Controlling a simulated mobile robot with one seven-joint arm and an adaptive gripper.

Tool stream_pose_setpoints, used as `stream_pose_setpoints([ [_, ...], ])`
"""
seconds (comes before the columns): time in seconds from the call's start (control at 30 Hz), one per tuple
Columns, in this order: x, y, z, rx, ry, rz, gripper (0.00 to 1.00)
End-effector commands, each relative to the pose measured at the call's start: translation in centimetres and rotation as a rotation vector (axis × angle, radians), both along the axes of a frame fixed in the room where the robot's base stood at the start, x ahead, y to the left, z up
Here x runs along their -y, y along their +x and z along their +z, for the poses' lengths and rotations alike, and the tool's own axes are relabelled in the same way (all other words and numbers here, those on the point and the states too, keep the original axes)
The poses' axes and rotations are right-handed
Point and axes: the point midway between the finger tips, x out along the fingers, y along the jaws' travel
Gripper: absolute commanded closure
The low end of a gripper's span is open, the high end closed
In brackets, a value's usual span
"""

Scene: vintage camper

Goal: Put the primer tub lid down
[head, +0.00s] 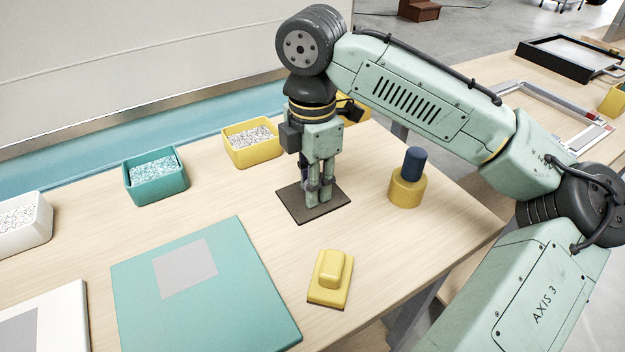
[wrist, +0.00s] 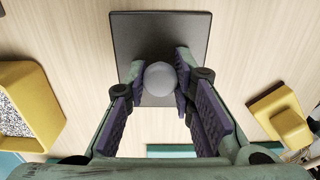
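The primer tub lid (head: 299,210) appears as a flat dark square plate with a rounded grey knob. It lies level at the table top, right of the yellow bin; I see no clear gap below it. It also shows in the wrist view (wrist: 135,32), with the grey knob (wrist: 160,79) at its middle. My gripper (head: 320,194) points straight down over the plate. Its two fingers stand on either side of the knob and appear to touch it in the wrist view (wrist: 161,76). The fingers hide the knob in the head view.
A yellow cylinder with a dark blue top (head: 407,187) stands close to the right. A yellow block (head: 330,279) lies nearer the front edge. Yellow (head: 252,152) and teal (head: 157,188) bins stand left, beyond a teal panel (head: 200,300). Bare wood surrounds the plate.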

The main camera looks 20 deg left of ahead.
Motion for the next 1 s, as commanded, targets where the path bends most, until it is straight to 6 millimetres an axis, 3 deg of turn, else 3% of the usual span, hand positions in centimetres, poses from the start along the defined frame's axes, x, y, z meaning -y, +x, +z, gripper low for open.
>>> stream_pose_setpoints([
  [0.27,0.0,0.0,0.0,-0.001,-0.001,0.0,0.57],
  [0.63,0.0,0.0,0.4,0.001,-0.002,-0.001,0.57],
  [0.77,-0.1,0.1,2.2,0.002,0.0,0.0,0.57],
  [1.0,0.0,0.1,7.7,0.003,-0.002,-0.003,0.57],
])
